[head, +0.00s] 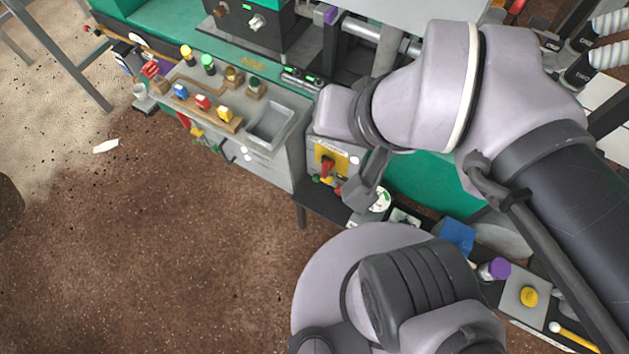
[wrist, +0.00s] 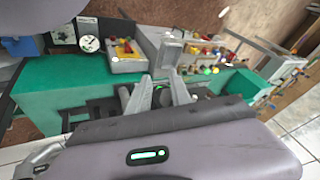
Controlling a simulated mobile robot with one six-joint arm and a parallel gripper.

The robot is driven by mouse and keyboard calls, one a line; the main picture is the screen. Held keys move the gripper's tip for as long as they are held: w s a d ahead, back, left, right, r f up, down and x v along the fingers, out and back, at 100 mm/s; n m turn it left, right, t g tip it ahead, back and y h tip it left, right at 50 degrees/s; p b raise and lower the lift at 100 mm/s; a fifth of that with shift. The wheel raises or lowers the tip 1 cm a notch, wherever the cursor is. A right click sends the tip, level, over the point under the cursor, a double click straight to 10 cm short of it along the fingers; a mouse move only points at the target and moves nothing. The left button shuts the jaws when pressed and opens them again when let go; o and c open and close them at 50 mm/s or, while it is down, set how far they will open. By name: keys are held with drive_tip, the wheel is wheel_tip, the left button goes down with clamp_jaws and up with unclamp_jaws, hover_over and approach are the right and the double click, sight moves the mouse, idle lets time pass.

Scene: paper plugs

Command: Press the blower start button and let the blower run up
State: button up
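A grey control box (head: 352,147) with a yellow plate and a red rotary handle (head: 327,166) stands mid-picture in the head view. Small green (head: 316,178) and red (head: 338,191) buttons show at its lower edge; I cannot read which is the blower start. The box also shows in the wrist view (wrist: 128,66), upper left, beyond my fingers. My gripper (wrist: 160,90) has two grey fingers apart with nothing between them. In the head view its dark end is close to the box's right side; contact cannot be told. The blower itself is not identifiable.
A round white gauge (wrist: 88,43) stands beside the box. A grey bench (head: 275,160) with a basin and several coloured plugs lies to the left. A plate with a yellow button (head: 528,296) and a purple-capped item (head: 498,268) lie lower right.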

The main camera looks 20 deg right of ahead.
clamp_jaws()
idle(1.4)
